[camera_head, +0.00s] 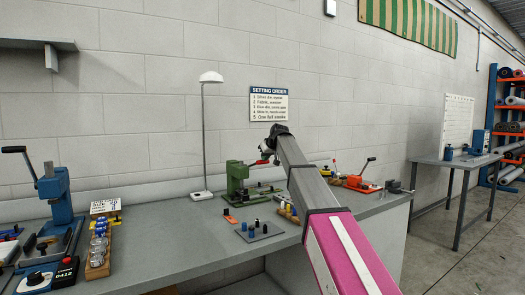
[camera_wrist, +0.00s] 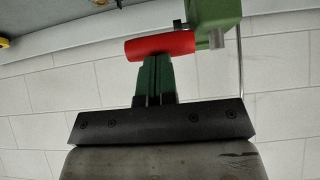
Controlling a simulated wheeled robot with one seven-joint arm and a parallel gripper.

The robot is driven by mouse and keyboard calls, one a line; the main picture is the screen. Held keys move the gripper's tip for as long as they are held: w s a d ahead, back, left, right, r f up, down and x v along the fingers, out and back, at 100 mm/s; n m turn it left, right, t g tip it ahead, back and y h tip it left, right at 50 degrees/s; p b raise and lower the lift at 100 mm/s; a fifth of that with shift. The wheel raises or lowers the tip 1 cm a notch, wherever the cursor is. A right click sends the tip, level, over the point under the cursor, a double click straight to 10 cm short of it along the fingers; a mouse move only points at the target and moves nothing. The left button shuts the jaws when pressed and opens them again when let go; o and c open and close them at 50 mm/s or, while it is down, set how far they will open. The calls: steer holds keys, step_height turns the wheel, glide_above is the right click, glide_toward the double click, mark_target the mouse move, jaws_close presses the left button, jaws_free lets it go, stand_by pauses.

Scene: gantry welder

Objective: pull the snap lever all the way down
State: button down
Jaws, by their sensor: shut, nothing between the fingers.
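The green snap press (camera_head: 237,178) stands on the workbench left of my arm. Its lever has a red grip (camera_head: 260,161), which is small and partly crowded by my gripper (camera_head: 269,152) in the head view. In the wrist view the red grip (camera_wrist: 160,46) lies across the picture beside the green press body (camera_wrist: 215,12). My gripper (camera_wrist: 158,62) is shut and empty, with its fingertips right at the red grip. The fingertips overlap the grip's edge in the picture; I cannot tell whether they touch it.
A blue press (camera_head: 56,195) and a wooden rack (camera_head: 98,258) stand at the left. A white lamp (camera_head: 205,130) stands behind the green press. A dark tray (camera_head: 262,233) with small pegs lies in front.

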step_height(320, 180, down, 8)
steer(key=s+d+t+y, duration=0.1)
steer(key=t+y, duration=0.1)
steer(key=shift+s+t, duration=0.4)
steer(key=shift+d, duration=0.1)
steer(key=shift+r, duration=0.1)
